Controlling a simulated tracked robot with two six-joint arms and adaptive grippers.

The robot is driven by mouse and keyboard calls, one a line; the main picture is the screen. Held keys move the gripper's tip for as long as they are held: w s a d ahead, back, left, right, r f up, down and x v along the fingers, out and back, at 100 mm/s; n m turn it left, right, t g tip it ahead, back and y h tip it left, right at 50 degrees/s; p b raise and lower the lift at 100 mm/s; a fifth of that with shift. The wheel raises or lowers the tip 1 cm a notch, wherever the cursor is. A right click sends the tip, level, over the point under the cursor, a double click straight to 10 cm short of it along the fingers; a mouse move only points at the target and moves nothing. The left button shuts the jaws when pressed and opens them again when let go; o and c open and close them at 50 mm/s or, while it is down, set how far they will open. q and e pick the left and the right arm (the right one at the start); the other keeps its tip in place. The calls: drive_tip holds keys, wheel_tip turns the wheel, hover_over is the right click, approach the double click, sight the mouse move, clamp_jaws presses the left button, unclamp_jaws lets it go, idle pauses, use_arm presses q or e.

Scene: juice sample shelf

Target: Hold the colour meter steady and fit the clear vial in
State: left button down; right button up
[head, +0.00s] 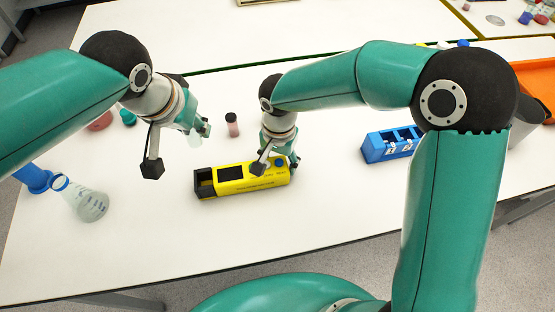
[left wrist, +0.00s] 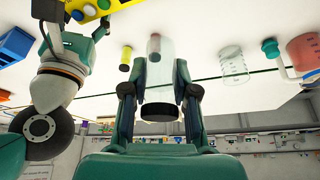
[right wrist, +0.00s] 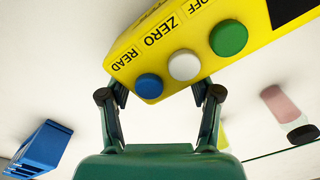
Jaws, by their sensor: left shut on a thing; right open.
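The yellow colour meter (head: 240,180) lies on the white table in the head view, with a dark open-looking block at its left end. In the right wrist view the meter (right wrist: 190,45) shows blue, white and green buttons. My right gripper (head: 277,165) is at the meter's right end. It is open, its fingertips (right wrist: 160,94) at that end's edge; whether they touch is unclear. My left gripper (head: 203,131) is shut on the clear vial (left wrist: 159,78), above the table behind the meter's left end. The vial's black cap points toward my palm in the left wrist view.
A pink vial with a dark cap (head: 232,125) stands behind the meter. A blue rack (head: 375,149) is to the right, an orange tray (head: 537,85) farther right. A flask (head: 88,203) stands at the left. The table in front of the meter is clear.

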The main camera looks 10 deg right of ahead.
clamp_jaws()
drive_tip(key=shift+c, duration=1.2)
unclamp_jaws()
wheel_tip(320, 180, up, 12)
drive_tip(key=shift+f, duration=0.1)
